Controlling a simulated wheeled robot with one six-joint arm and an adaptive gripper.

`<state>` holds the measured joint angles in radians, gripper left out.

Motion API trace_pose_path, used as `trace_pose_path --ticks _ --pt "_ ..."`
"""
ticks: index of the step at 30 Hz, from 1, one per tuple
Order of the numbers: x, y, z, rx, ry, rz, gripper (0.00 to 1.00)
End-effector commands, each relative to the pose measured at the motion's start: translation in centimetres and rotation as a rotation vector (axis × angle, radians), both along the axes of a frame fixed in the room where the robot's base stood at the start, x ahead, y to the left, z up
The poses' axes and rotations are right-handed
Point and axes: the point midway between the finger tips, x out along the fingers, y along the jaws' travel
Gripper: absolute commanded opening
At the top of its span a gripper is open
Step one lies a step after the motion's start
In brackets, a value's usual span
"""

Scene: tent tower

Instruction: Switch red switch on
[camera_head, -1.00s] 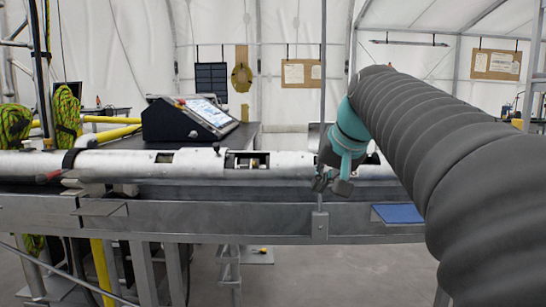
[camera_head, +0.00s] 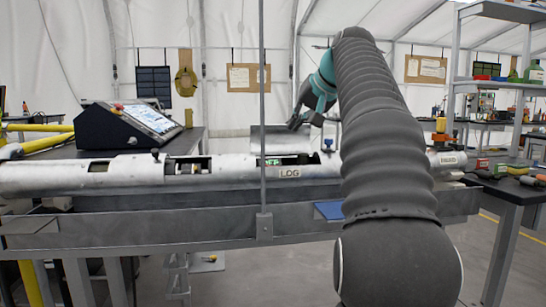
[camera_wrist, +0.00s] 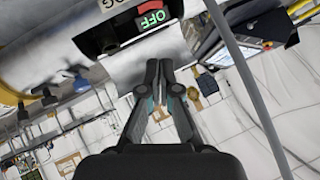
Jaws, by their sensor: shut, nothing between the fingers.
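In the wrist view, a small panel with lettering that looks like OFF (camera_wrist: 152,19), green with a red part beside it, sits in a dark opening of the silver tube. My gripper (camera_head: 297,123) is above and behind the tube, near the raised silver cover behind the opening. In the wrist view my gripper (camera_wrist: 164,66) has its fingers together and empty, pointing toward the opening, apart from the panel.
The silver tube (camera_head: 120,174) lies along a grey metal rail, with other openings to the left. A thin vertical pole (camera_head: 262,95) stands in front of it. A console with a screen (camera_head: 150,118) is behind left. Tools lie on a dark table (camera_head: 515,187) at right.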

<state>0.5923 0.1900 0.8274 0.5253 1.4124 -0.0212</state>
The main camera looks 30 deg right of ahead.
Motion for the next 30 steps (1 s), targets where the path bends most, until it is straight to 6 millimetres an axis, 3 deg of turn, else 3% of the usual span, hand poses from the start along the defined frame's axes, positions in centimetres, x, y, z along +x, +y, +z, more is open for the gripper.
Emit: trace_pose_path --ticks 8,21,30 --pt "1.8 0.3 -1.7 0.001 0.002 0.002 0.0" --pt "7.9 1.0 -7.0 0.001 0.003 0.001 0.0" --pt "8.0 2.4 -9.8 -0.001 0.0 0.001 0.0"
